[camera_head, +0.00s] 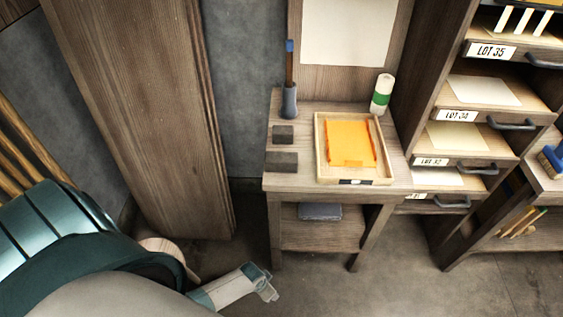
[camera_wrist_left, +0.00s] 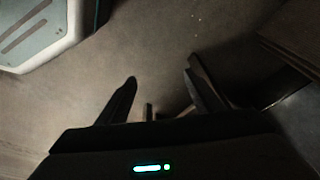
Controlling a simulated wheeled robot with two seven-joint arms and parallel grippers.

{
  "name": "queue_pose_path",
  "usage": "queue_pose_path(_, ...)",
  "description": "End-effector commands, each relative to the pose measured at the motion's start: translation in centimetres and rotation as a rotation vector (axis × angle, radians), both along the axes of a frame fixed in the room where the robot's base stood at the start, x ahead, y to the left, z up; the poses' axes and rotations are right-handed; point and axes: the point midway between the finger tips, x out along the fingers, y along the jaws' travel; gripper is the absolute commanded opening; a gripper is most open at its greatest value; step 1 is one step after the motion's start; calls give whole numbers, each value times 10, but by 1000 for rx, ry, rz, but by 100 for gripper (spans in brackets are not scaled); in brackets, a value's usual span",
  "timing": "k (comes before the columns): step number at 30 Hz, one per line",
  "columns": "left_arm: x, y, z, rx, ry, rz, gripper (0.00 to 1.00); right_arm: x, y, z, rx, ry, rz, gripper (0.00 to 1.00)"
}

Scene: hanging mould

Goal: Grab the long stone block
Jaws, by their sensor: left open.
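The long stone block (camera_head: 282,161) is a dark grey bar lying flat at the left front of the small wooden table. A shorter dark block (camera_head: 283,134) lies just behind it. My left gripper (camera_head: 267,287) is low in front of the table, below the tabletop and well apart from the block. In the left wrist view the gripper (camera_wrist_left: 160,82) has its two fingers spread, with only floor between and beyond them. The block does not show in that view. My right gripper is not in view.
The table (camera_head: 310,189) holds a wooden tray (camera_head: 386,168) with an orange sheet, a brush in a grey holder (camera_head: 289,101) and a white-green bottle (camera_head: 382,94). A grey slab (camera_head: 320,211) lies on the lower shelf. A tall wooden panel (camera_head: 140,110) stands left; labelled drawers (camera_head: 472,138) stand right.

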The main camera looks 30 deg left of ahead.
Motion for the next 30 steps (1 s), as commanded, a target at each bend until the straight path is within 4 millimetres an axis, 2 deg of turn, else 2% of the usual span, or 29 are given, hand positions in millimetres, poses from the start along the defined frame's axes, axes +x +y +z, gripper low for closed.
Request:
queue_pose_path(1,39,-3,29,-11,-26,-23,61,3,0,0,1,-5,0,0)
queue_pose_path(3,78,-10,70,-29,-39,-60,61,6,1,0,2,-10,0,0)
queue_pose_path(5,106,-18,106,-45,-48,-99,61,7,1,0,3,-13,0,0)
queue_pose_path(6,122,-24,131,-55,-53,-129,61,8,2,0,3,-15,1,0)
queue_pose_path(9,149,-39,195,-71,-59,-216,61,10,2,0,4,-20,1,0)
queue_pose_path(12,159,-52,248,-77,-57,-305,61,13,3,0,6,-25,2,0)
queue_pose_path(16,160,-62,300,-71,-51,-406,61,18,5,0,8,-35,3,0)
queue_pose_path(21,157,-66,363,-38,-38,-545,61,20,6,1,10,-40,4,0)
queue_pose_path(24,157,-62,389,-13,-21,-615,61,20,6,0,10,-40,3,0)
queue_pose_path(30,166,-47,425,33,15,-703,61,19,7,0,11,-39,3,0)
